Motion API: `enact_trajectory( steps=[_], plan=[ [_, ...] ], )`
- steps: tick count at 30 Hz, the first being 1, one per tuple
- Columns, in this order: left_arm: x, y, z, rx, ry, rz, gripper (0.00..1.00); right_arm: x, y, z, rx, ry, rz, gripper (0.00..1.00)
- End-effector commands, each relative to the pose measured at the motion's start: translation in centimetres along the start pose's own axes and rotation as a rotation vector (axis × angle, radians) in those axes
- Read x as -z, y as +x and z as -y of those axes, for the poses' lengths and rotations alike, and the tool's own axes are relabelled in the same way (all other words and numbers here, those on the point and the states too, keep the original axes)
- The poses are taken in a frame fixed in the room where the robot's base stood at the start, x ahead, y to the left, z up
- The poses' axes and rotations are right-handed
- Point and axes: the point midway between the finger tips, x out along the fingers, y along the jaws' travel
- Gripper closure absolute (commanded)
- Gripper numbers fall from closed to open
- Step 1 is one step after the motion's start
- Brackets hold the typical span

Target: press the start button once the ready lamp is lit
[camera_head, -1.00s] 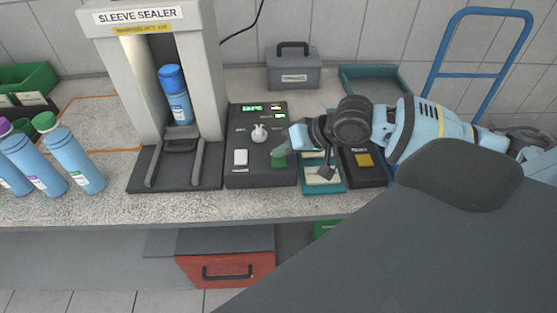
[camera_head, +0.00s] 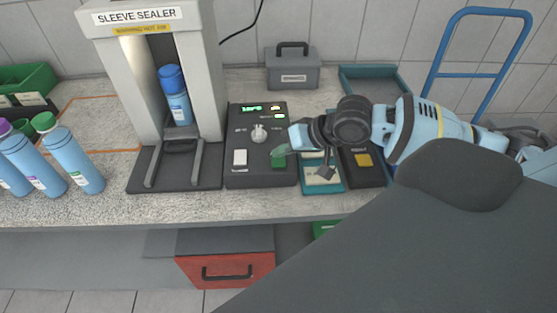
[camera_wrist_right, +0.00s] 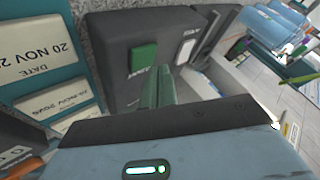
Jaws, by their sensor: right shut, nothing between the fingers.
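The dark control box (camera_head: 235,178) stands beside the sleeve sealer (camera_head: 207,60). On it are a lit green display (camera_head: 251,108), small lit indicators (camera_head: 278,109) at the upper right, a pale knob (camera_head: 259,134), a white rocker (camera_head: 240,158) and a green button (camera_head: 279,162). The indicators' labels are too small to read, so I cannot tell which is the ready lamp. My right gripper (camera_head: 281,150) is shut and empty, its greenish fingertips close to the green button. In the right wrist view the fingers (camera_wrist_right: 160,88) point towards the green button (camera_wrist_right: 143,57); contact is unclear.
A blue bottle (camera_head: 178,108) stands inside the sealer. Several blue bottles (camera_head: 72,160) stand at the left. A teal card tray (camera_head: 322,188) and a dark box with a yellow pad (camera_head: 364,160) lie right of the control box. A grey case (camera_head: 292,74) stands behind.

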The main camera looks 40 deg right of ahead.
Motion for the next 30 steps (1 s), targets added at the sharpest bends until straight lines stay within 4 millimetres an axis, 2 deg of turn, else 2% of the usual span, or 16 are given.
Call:
enact_trajectory(
  steps=[22,30],
  plan=[
    [-0.05,0.0,0.0,0.0,0.0,0.001,1.0,-0.01,0.0,-0.01,0.0,0.0,0.0,1.0],
    [0.49,-0.12,0.03,0.001,0.001,-0.008,1.0,-0.28,0.4,-0.3,0.0,0.002,0.0,1.0]
  ],
)
